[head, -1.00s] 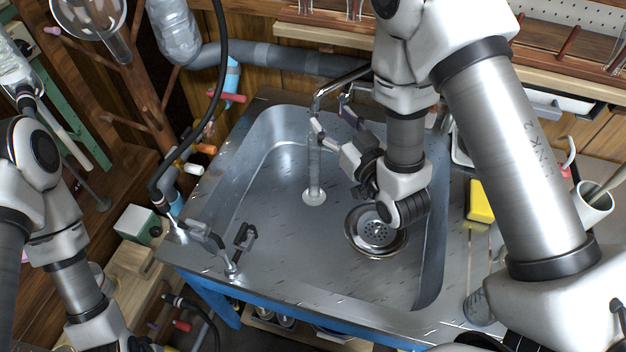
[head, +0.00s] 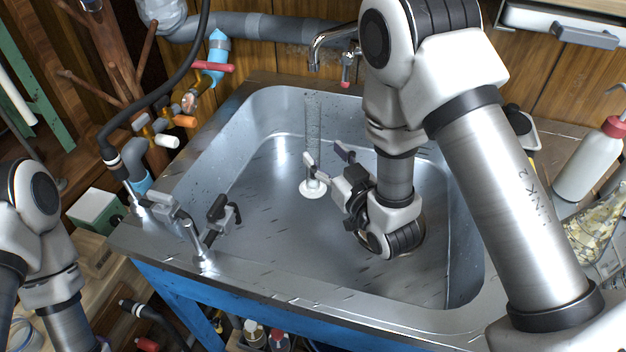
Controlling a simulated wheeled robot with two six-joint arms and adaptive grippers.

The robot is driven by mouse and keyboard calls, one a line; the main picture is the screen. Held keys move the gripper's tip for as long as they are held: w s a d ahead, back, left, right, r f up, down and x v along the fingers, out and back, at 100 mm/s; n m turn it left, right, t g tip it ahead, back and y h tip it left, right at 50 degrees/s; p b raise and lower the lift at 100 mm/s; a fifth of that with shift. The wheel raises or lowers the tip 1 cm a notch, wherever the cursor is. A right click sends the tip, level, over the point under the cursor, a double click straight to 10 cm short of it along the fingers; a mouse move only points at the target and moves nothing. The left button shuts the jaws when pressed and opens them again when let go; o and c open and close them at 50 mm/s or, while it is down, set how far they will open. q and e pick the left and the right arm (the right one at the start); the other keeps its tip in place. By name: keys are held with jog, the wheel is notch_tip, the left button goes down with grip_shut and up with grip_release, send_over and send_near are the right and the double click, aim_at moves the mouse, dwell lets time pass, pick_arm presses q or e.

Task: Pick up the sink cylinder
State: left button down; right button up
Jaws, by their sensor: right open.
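The sink cylinder (head: 313,120) is a tall, clear glass tube on a round white foot. It stands upright in the metal sink (head: 270,235), towards the back. My right gripper (head: 327,156) is open at the lower part of the cylinder, above its foot. One fingertip overlaps the cylinder in the picture and the other is to its right. I cannot tell whether either touches it. My left arm shows at the left edge, but its gripper is out of view.
A chrome faucet (head: 325,45) arches over the back of the sink, close behind the cylinder. Tap fittings (head: 205,240) stand on the sink's front left rim. A black hose (head: 185,85) hangs at the left.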

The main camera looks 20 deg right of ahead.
aim_at(317, 144)
jog(key=x, duration=0.5)
jog(key=shift+w+r+b, duration=0.1)
jog(key=shift+w+b, duration=0.15)
jog(key=shift+b, duration=0.1)
grip_shut()
jog(key=shift+r, duration=0.1)
